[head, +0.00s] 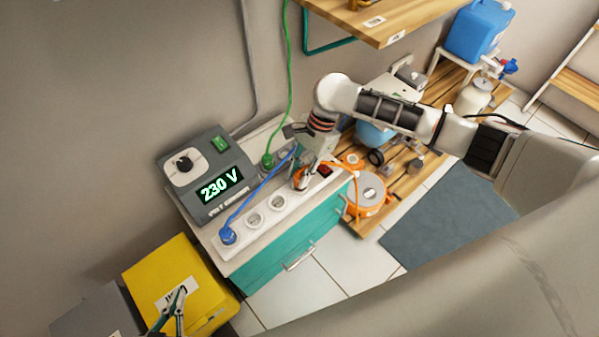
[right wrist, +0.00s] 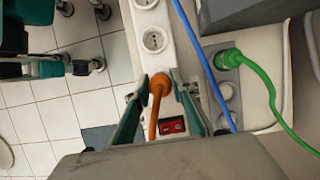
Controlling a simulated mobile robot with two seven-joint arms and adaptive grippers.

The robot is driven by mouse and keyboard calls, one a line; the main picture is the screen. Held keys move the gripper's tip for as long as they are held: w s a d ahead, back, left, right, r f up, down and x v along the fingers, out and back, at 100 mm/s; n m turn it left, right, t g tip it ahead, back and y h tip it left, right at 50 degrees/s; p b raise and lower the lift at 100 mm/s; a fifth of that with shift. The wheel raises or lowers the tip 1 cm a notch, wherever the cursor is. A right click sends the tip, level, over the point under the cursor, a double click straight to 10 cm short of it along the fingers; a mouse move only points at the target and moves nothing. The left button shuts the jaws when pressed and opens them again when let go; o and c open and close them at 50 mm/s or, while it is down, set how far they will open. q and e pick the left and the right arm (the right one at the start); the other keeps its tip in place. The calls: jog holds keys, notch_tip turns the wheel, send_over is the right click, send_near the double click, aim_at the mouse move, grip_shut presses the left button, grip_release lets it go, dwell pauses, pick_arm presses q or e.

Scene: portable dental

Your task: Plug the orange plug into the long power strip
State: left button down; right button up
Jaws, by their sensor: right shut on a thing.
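The long white power strip (head: 240,231) lies on the cabinet top, with a blue plug (head: 228,237) at its near left end and a red switch (head: 325,171) at its far end. Two sockets between are empty. My right gripper (head: 302,178) is low over the strip near the switch. In the right wrist view its fingers (right wrist: 160,82) are closed around the orange plug (right wrist: 158,88), at the strip between an empty socket and the red switch (right wrist: 172,125). I cannot tell if the plug is seated. My left gripper (head: 179,294) is over the yellow case; its jaw gap is unclear.
A grey 230 V unit (head: 207,175) stands behind the strip. A blue cable (head: 262,187) runs along the strip past my right gripper. A green plug (head: 267,160) sits behind. An orange cable reel (head: 370,190) stands to the right, and a yellow case (head: 160,262) at lower left.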

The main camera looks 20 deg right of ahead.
jog(key=shift+f, duration=1.05)
dwell(0.5)
jog(key=o, duration=1.2)
jog(key=shift+r, duration=0.15)
